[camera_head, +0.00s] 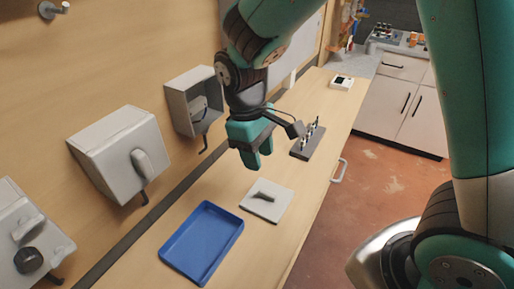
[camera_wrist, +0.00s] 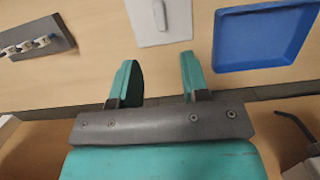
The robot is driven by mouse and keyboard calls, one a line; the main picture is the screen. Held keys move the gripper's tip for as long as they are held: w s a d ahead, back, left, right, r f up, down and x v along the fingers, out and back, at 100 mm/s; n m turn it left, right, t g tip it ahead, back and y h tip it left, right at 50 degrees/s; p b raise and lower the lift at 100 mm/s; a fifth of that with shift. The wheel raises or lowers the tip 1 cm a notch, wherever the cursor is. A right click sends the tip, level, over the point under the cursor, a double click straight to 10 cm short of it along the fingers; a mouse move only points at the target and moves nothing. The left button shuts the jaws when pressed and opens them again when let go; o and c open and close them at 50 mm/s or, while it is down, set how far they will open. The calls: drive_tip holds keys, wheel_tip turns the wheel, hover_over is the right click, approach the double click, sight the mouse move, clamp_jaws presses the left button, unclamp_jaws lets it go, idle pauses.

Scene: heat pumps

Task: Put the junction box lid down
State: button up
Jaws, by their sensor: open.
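The junction box lid (camera_head: 267,200) is a pale grey square plate with a darker grey handle. It lies flat on the wooden counter, just right of the blue tray, and also shows at the top of the wrist view (camera_wrist: 160,30). My gripper (camera_head: 252,160) is open and empty above the counter, apart from the lid. Its two teal fingers (camera_wrist: 156,82) show in the wrist view with nothing between them. The open junction box (camera_head: 192,100) is on the wall behind my gripper, with its inside showing.
A blue tray (camera_head: 202,243) lies on the counter near the lid. A dark block with several small pegs (camera_head: 308,140) stands farther back. Closed grey boxes (camera_head: 120,155) project from the wall at left. A small white device (camera_head: 341,82) sits at the far end.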

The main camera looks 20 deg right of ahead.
drive_tip(key=s+a+r+t+y, duration=0.1)
drive_tip(key=s+a+r+y, duration=0.2)
drive_tip(key=s+r, duration=0.8)
drive_tip(key=s+y, duration=0.2)
drive_tip(key=s, duration=0.1)
drive_tip(key=shift+s+t, duration=0.4)
drive_tip(key=shift+s+d, duration=0.1)
